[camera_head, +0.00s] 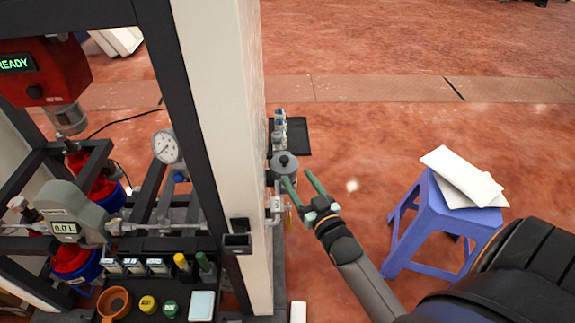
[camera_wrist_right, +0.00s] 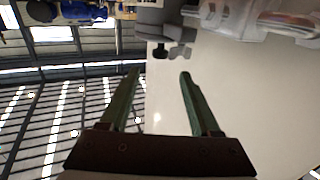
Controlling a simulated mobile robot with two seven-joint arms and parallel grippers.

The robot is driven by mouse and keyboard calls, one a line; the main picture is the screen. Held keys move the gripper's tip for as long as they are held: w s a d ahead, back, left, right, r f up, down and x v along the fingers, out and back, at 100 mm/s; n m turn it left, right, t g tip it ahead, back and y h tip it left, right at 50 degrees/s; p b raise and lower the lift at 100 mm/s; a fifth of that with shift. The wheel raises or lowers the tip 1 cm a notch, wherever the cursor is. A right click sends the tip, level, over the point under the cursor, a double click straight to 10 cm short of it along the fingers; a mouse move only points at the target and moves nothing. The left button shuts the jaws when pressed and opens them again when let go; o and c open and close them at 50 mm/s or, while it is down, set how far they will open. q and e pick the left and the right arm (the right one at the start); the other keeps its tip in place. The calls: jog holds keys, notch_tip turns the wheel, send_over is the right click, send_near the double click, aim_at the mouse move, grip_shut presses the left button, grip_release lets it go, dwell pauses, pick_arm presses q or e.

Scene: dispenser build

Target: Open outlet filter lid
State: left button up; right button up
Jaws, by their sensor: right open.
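The outlet filter lid (camera_head: 285,162) is a round grey cap with a dark knob on top. It sits on the filter at the right side of the white column in the head view. In the wrist view a grey part with a dark knob, likely the same lid (camera_wrist_right: 177,50), shows beyond the fingertips. My right gripper (camera_head: 299,177) has green fingers, spread apart and empty, just to the right of and in front of the lid. The left fingertip overlaps the lid's edge in the head view; contact cannot be told. My left gripper is not in view.
The white column (camera_head: 228,120) stands left of the lid. Clear pipework (camera_head: 276,206) hangs below it, and a small black shelf (camera_head: 296,136) is behind it. A purple stool (camera_head: 428,219) with white sheets (camera_head: 465,178) stands to the right. Open red floor lies between.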

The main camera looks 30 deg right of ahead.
aim_at(286, 161)
jog(key=w, duration=0.4)
jog(key=w+d+b, duration=0.1)
jog(key=w, duration=0.2)
jog(key=shift+d, duration=0.1)
grip_shut()
dwell(0.4)
dwell(0.9)
